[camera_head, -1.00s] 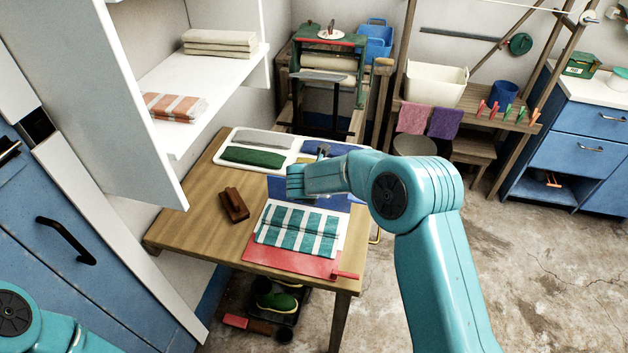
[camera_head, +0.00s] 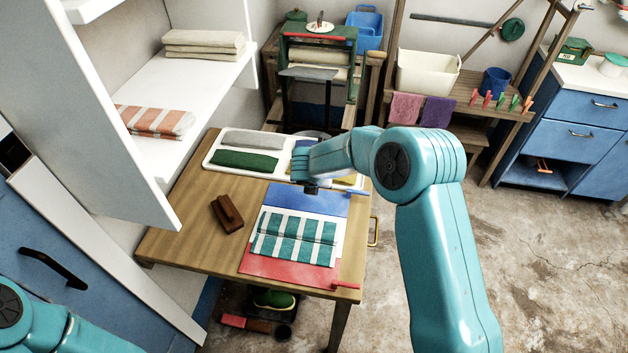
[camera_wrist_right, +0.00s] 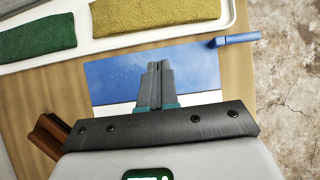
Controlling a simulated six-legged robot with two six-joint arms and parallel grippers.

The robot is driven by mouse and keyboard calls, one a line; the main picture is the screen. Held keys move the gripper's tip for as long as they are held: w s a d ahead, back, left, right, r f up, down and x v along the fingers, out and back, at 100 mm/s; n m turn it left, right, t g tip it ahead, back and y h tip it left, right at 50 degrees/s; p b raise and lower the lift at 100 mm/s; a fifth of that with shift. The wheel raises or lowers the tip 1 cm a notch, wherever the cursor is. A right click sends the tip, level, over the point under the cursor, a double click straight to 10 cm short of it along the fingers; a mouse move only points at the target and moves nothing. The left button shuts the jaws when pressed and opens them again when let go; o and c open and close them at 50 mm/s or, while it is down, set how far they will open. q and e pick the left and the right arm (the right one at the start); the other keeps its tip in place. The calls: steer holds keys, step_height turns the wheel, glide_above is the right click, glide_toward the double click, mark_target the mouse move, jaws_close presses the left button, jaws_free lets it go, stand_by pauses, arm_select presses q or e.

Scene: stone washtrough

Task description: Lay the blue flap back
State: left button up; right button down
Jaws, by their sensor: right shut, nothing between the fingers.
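The blue flap (camera_head: 322,202) lies flat on the table at the far side of the folding board, with its blue tab at its right. It also fills the middle of the right wrist view (camera_wrist_right: 200,75). A teal-and-white striped cloth (camera_head: 293,238) lies on the board's white middle panel. The red flap (camera_head: 285,271) lies flat at the near side. My right gripper (camera_head: 311,188) is over the blue flap's far part; its shut, empty fingers (camera_wrist_right: 158,68) show against the blue. I cannot tell whether they touch it. My left gripper is out of view.
A brown wooden brush-like block (camera_head: 228,212) lies left of the board on the table (camera_head: 190,220). A white tray (camera_head: 213,159) with folded cloths is behind the flap. White shelves (camera_head: 190,90) stand close at the left.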

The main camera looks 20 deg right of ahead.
mark_target(321, 190)
steer(key=shift+w+d+f, duration=0.55)
steer(key=shift+w+d, duration=0.15)
steer(key=shift+w+d+f+b, duration=0.2)
steer(key=shift+w+f+b, duration=0.2)
steer(key=shift+b, duration=0.15)
steer(key=shift+w+d+f, duration=0.5)
steer(key=shift+w+f, duration=0.15)
steer(key=shift+w, duration=0.1)
steer(key=shift+w+d+f+b, duration=0.15)
steer(key=shift+f+b, duration=0.1)
steer(key=shift+b, duration=0.05)
steer(key=shift+w+f, duration=0.15)
steer(key=shift+f, duration=0.05)
steer(key=shift+w+d+f+b, duration=0.3)
steer(key=shift+f+b, duration=0.1)
steer(key=shift+b, duration=0.1)
steer(key=shift+w+f, duration=0.1)
